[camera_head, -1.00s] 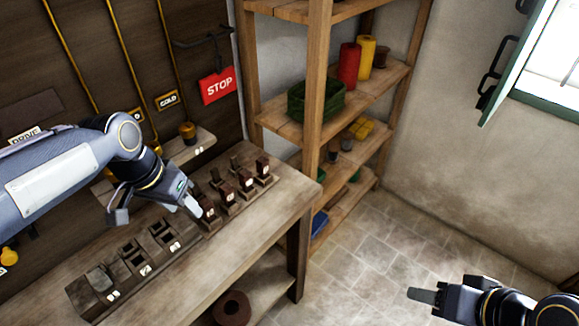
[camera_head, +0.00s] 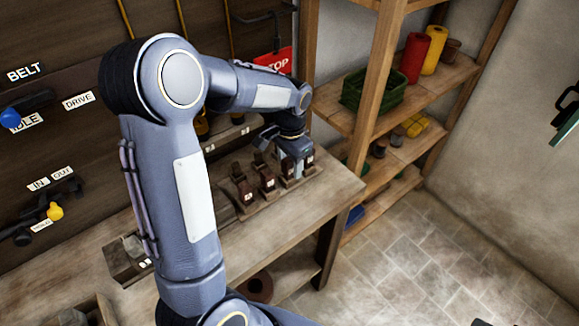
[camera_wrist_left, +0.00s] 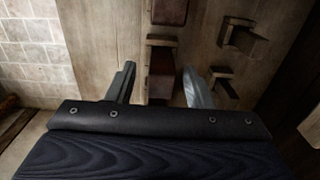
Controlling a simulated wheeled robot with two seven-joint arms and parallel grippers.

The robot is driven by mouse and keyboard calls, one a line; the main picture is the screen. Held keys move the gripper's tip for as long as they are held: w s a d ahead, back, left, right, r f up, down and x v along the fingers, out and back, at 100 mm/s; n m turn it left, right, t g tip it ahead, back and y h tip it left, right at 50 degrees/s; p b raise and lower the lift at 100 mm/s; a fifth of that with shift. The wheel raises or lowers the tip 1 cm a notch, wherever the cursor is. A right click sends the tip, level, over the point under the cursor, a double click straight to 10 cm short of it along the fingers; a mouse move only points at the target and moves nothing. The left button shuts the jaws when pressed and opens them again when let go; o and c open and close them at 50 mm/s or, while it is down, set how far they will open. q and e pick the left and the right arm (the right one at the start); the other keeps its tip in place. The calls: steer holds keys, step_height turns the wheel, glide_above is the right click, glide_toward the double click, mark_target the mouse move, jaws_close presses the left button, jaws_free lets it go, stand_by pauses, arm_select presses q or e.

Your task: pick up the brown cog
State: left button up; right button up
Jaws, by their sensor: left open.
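My left gripper (camera_head: 292,165) is over the far right end of the workbench, among a row of dark brown upright pieces. In the left wrist view its two fingers (camera_wrist_left: 160,85) are open, one on each side of a reddish-brown block (camera_wrist_left: 161,68). The block is between the fingers and not gripped; its lower part is hidden by the gripper body. No toothed outline shows, so I cannot tell whether this block is the brown cog. Other brown pieces (camera_head: 243,188) with white labels stand to the left of the gripper. Only a sliver of my right gripper shows at the bottom edge.
The wooden workbench (camera_head: 330,195) has a bare strip in front of the pieces. A shelf holds a green crate (camera_head: 372,92), a red spool (camera_head: 414,58) and a yellow spool (camera_head: 434,50). A brown ring (camera_head: 259,288) lies below. Wall levers and labels are at left.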

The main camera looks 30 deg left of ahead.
arm_select(q)
steer(key=shift+f, duration=0.8)
steer(key=shift+c, duration=0.5)
jaws_close()
steer(key=shift+r, duration=0.1)
